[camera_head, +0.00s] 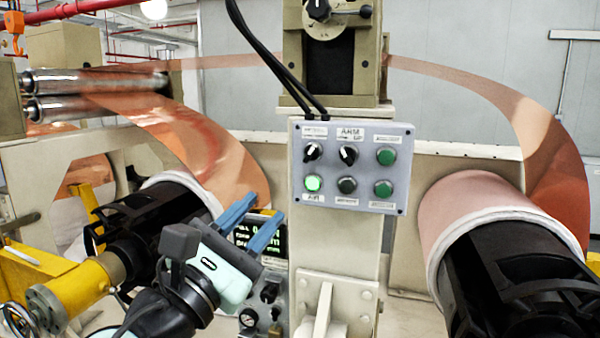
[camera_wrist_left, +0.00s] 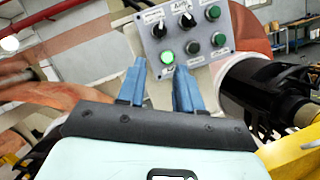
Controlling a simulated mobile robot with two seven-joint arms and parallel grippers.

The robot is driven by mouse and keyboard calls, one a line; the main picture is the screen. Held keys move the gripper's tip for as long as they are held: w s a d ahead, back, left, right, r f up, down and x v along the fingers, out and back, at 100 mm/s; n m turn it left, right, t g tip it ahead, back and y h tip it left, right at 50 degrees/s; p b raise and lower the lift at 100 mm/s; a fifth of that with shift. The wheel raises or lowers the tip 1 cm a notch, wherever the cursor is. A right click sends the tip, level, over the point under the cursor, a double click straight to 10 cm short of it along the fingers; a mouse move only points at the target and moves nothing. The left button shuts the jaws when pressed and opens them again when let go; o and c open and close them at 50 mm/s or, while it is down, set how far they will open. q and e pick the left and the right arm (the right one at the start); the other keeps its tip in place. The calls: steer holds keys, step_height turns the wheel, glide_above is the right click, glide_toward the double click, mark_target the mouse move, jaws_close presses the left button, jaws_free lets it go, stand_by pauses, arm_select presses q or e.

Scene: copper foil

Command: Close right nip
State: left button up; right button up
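The grey control box (camera_head: 351,167) is on the beige column in the middle of the head view. Its top row has two black selector knobs, the left knob (camera_head: 313,151) and the middle knob (camera_head: 348,154), and a green button (camera_head: 386,156). Below are a brightly lit green button (camera_head: 313,184), a dark button (camera_head: 347,185) and another green button (camera_head: 383,188). The small labels are mostly unreadable. My left gripper (camera_head: 266,206) is open and empty, its blue fingers apart, left of and below the box. In the left wrist view, the fingertips (camera_wrist_left: 159,65) point at the box. My right gripper is out of view.
A copper foil roll (camera_head: 475,205) on a black core stands right. Copper foil (camera_head: 195,130) curves down on the left from chrome rollers (camera_head: 95,82). A lower panel (camera_head: 265,303) with a display is beside my gripper. Black cables (camera_head: 262,50) run to the box top.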

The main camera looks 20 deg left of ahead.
mark_target(308, 155)
arm_select(q)
steer(key=x, duration=0.4)
steer(key=p+x, duration=0.1)
steer(key=x, duration=0.3)
steer(key=r+p+x, duration=0.1)
steer(key=x, duration=0.3)
steer(key=shift+s+d, duration=0.2)
steer(key=shift+s, duration=0.1)
steer(key=shift+w+r+p, duration=0.15)
steer(key=shift+w+p, duration=0.2)
steer(key=shift+w, duration=0.25)
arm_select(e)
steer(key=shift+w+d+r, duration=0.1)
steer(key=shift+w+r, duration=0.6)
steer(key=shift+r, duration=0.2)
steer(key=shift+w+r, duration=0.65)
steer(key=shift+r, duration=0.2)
arm_select(q)
steer(key=shift+d, duration=0.1)
steer(key=shift+s, duration=0.1)
jaws_close()
